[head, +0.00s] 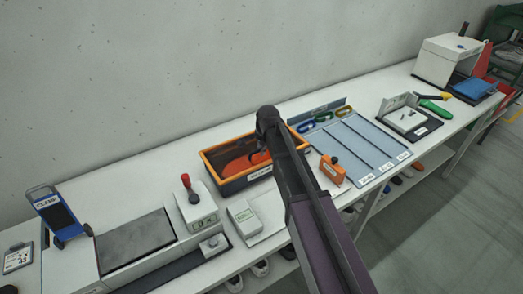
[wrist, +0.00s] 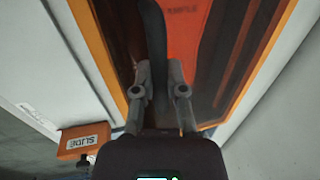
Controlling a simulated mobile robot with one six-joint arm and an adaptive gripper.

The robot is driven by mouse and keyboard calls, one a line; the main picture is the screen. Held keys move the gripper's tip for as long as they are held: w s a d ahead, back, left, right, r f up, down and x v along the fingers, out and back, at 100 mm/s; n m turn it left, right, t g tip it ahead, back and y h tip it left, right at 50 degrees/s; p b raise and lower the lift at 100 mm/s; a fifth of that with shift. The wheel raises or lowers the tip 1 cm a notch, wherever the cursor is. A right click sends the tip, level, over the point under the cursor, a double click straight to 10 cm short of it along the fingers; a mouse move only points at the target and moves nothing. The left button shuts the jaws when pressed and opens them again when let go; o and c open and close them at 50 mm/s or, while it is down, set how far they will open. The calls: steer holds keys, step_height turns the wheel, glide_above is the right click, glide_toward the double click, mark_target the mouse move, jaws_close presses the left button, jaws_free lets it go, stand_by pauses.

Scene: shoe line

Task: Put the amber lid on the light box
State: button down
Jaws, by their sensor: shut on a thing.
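The dark light box (head: 264,178) stands on the white bench with an orange-red thing inside. An amber-orange frame with brown tinted panels, which I take as the amber lid (head: 212,172), shows at its top. In the wrist view the lid's frame (wrist: 92,45) fills both sides, and a red surface lettered SAMPLE (wrist: 190,25) lies within it. My gripper (wrist: 160,92) is over it, shut on a dark upright part between the fingers, apparently the lid's handle (wrist: 153,40). I cannot tell whether the lid touches the box. In the head view my arm hides the gripper (head: 262,150) partly.
An orange block marked SLIDE (wrist: 83,141) stands close by. A grey-blue lane tray (head: 355,150) lies to the right, with coloured rings at its back.

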steer(key=c, duration=0.6)
jaws_free()
steer(key=shift+r, duration=0.15)
